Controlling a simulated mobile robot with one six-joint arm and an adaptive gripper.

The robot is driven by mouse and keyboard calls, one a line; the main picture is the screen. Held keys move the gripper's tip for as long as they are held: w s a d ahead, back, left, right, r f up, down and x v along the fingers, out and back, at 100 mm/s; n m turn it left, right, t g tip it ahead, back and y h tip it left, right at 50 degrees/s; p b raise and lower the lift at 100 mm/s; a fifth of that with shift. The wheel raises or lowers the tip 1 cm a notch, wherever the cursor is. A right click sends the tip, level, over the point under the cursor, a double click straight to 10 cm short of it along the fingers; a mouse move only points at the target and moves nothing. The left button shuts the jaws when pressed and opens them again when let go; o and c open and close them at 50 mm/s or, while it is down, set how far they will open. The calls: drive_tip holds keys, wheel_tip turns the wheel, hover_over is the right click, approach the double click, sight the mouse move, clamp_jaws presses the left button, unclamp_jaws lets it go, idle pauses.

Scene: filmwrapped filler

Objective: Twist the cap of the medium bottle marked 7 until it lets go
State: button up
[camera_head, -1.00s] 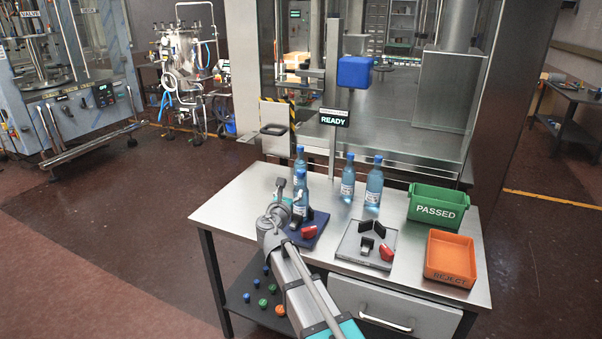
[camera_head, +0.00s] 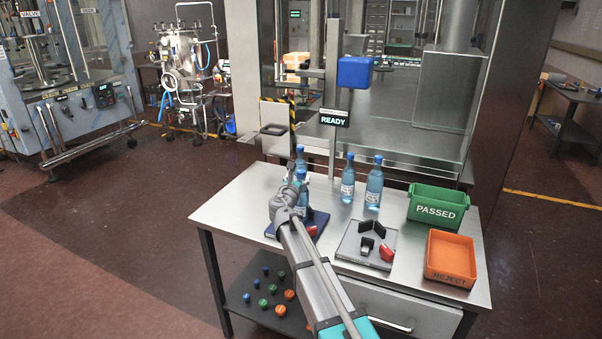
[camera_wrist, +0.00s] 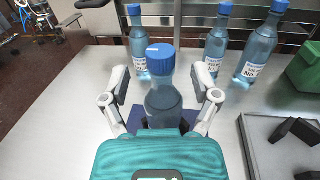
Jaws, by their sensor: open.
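A bottle (camera_wrist: 163,105) with a blue cap (camera_wrist: 160,58) stands upright between the fingers of my gripper (camera_wrist: 161,96) in the wrist view. The fingers are open, with a gap on each side of the bottle below its cap. Its label is not visible, so I cannot read its number. Three similar blue-capped bottles stand behind it: one at the left (camera_wrist: 138,42), one in the middle (camera_wrist: 217,42) and one at the right (camera_wrist: 259,52). Their label numbers are too small to read surely. In the head view my arm hides much of the nearest bottle.
A dark blue pad (camera_head: 317,226) lies under the nearest bottle. A grey tray (camera_head: 350,252) with black and red parts is to its right. Green PASSED (camera_head: 437,208) and orange REJECT (camera_head: 450,259) bins stand farther right. Loose caps lie on the lower shelf (camera_head: 240,309).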

sight(303, 173)
drive_tip(key=shift+w+d, duration=0.25)
drive_tip(key=shift+w, duration=0.8)
drive_tip(key=shift+w+d, duration=0.2)
drive_tip(key=shift+w, duration=0.8)
clamp_jaws()
drive_tip(key=shift+n+y, duration=0.4)
drive_tip(key=shift+y, duration=0.2)
drive_tip(key=n+y, duration=0.2)
drive_tip(key=y, duration=0.2)
drive_tip(key=shift+d+n, duration=0.1)
drive_tip(key=shift+n, duration=0.3)
drive_tip(key=shift+n+g+y, duration=0.65)
drive_tip(key=shift+n+y, duration=0.65)
drive_tip(key=shift+y, duration=0.7)
drive_tip(key=shift+n+g+y, duration=0.65)
drive_tip(key=shift+n+y, duration=0.65)
drive_tip(key=shift+y, duration=0.7)
